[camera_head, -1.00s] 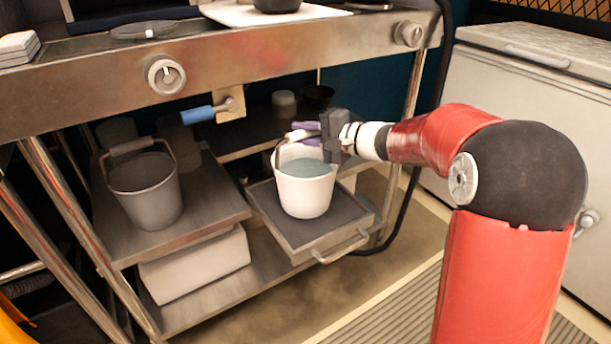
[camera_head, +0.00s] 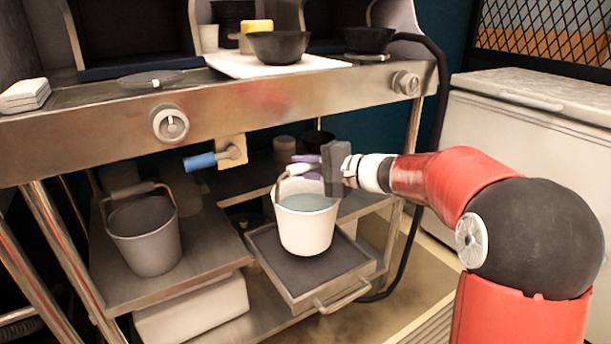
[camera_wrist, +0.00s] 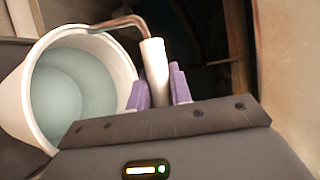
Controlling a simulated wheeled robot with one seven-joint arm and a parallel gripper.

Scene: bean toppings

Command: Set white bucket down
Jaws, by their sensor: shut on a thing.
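The white bucket (camera_head: 306,231), with a blue-green filling, is upright over the dark pull-out tray (camera_head: 270,262) under the counter. I cannot tell whether its base touches the tray. My gripper (camera_head: 318,168) is shut on the bucket's handle grip, above the rim and on its right side. In the wrist view the white bucket (camera_wrist: 22,100) is at the left, and its pale handle grip (camera_wrist: 155,72) stands between the purple fingertips (camera_wrist: 158,90) of my gripper. The fingers partly hide the handle.
A grey bucket (camera_head: 145,240) stands on the shelf to the left. A white box (camera_head: 190,310) lies below. A chest freezer (camera_head: 520,140) stands at the right.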

